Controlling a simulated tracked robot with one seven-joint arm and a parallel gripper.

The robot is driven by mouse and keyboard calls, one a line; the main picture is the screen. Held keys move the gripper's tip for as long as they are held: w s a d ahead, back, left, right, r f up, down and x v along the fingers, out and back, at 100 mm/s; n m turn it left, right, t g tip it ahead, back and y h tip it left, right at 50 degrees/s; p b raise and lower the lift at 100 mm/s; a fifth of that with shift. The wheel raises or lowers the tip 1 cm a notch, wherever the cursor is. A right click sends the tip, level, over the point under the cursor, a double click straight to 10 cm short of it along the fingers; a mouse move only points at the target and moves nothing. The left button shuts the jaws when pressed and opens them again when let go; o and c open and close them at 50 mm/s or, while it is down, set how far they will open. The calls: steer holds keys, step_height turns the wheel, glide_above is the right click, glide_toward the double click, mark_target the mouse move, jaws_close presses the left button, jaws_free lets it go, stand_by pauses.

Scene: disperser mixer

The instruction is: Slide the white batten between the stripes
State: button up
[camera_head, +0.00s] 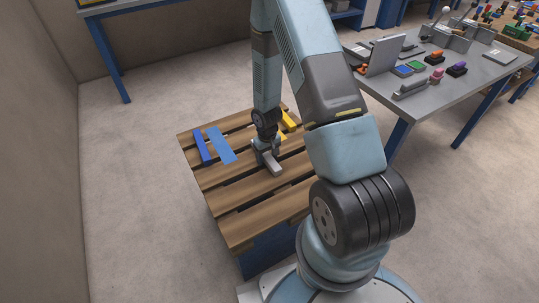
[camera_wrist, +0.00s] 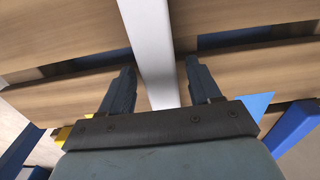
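The white batten (camera_head: 268,162) lies on the wooden pallet near its middle, below my gripper. In the wrist view the white batten (camera_wrist: 150,45) runs between the two fingers of my gripper (camera_wrist: 160,65). The fingers are apart, one on each side of it, with a small gap showing on both sides. A flat light-blue stripe (camera_head: 220,145) lies on the pallet to the left, and its corner shows in the wrist view (camera_wrist: 256,103). Yellow (camera_head: 282,133) shows on the pallet's right side, partly hidden by my arm. My gripper's tips are partly hidden in the head view.
A darker blue batten (camera_head: 202,147) lies left of the light-blue stripe. Another yellow piece (camera_head: 288,120) is near the pallet's far right edge. The slatted pallet (camera_head: 250,228) has gaps between boards. A grey workbench (camera_head: 440,80) with tools stands right; open floor lies left.

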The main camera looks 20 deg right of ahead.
mark_target(246, 136)
steer(key=c, duration=1)
steer(key=shift+w+a, duration=0.7)
steer(key=shift+w, duration=2.1)
steer(key=shift+w+a, duration=0.7)
steer(key=shift+w, duration=2.05)
steer(key=shift+w+a, duration=0.7)
steer(key=shift+w, duration=2.1)
steer(key=o, duration=1.2)
